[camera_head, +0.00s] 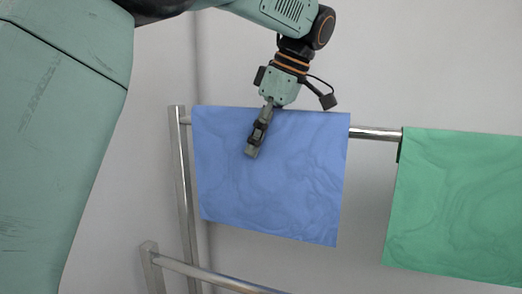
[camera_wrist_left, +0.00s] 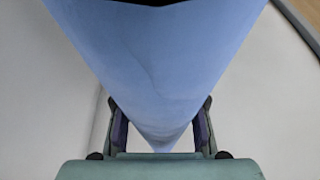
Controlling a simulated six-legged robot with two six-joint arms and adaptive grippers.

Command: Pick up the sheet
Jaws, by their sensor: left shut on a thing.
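A blue sheet (camera_head: 300,180) hangs over the upper metal rail in the head view. A green sheet (camera_head: 455,210) hangs on the same rail to its right. My left gripper (camera_head: 254,150) points down in front of the blue sheet, near its upper middle. In the left wrist view the blue sheet (camera_wrist_left: 155,65) fills the upper middle and narrows to a point between the two fingers of the gripper (camera_wrist_left: 160,135). The gripper is shut on the blue sheet. My right gripper is not in view.
The metal rack has an upper rail (camera_head: 375,133), a post (camera_head: 182,200) on the left and a lower rail (camera_head: 215,278) in front. A bare stretch of rail separates the two sheets. A plain pale wall (camera_head: 430,60) stands behind.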

